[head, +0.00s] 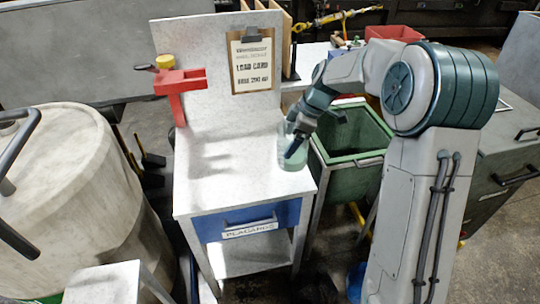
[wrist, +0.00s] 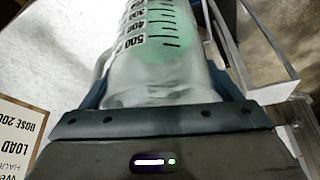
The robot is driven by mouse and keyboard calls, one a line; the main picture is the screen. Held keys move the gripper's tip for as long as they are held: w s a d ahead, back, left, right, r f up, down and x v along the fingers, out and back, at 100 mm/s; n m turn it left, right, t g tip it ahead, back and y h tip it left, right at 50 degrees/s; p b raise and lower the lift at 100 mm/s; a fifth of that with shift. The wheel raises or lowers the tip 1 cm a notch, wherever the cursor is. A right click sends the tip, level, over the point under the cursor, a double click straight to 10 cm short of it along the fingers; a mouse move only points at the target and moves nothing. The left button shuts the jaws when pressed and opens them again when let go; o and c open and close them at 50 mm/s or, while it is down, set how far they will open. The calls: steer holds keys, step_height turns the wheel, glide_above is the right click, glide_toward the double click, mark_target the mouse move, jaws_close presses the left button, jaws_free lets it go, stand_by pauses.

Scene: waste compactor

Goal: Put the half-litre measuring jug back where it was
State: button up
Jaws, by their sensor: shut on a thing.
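The measuring jug (head: 291,157) is clear with a greenish tint and is at the right edge of the pale worktable (head: 225,180). In the wrist view the jug (wrist: 150,62) shows black graduations with a 500 mark, and appears upside down in the picture. My gripper (head: 297,143) is shut on it, with one finger on each side in the wrist view (wrist: 160,88). The jug's base is close to the tabletop; I cannot tell whether it touches. Part of the jug is hidden behind my gripper.
A load card (head: 252,65) hangs on the table's back panel, beside a red bracket (head: 180,84). A green-rimmed bin (head: 350,160) stands right of the table. A large pale drum (head: 75,190) stands at left. The tabletop's middle and left are clear.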

steer(key=shift+w+a+f+p, duration=0.45)
steer(key=shift+w+a+f, duration=0.6)
steer(key=shift+f, duration=0.55)
steer(key=shift+w+a+f+p, duration=0.4)
steer(key=shift+w+a+f, duration=0.65)
steer(key=shift+f, duration=0.55)
steer(key=shift+w+a+f+p, duration=0.45)
steer(key=shift+w+a+f, duration=0.4)
steer(key=shift+a+f, duration=0.6)
steer(key=o, duration=1.1)
steer(key=shift+d+f, duration=0.1)
steer(key=shift+d, duration=0.1)
steer(key=shift+c, duration=0.2)
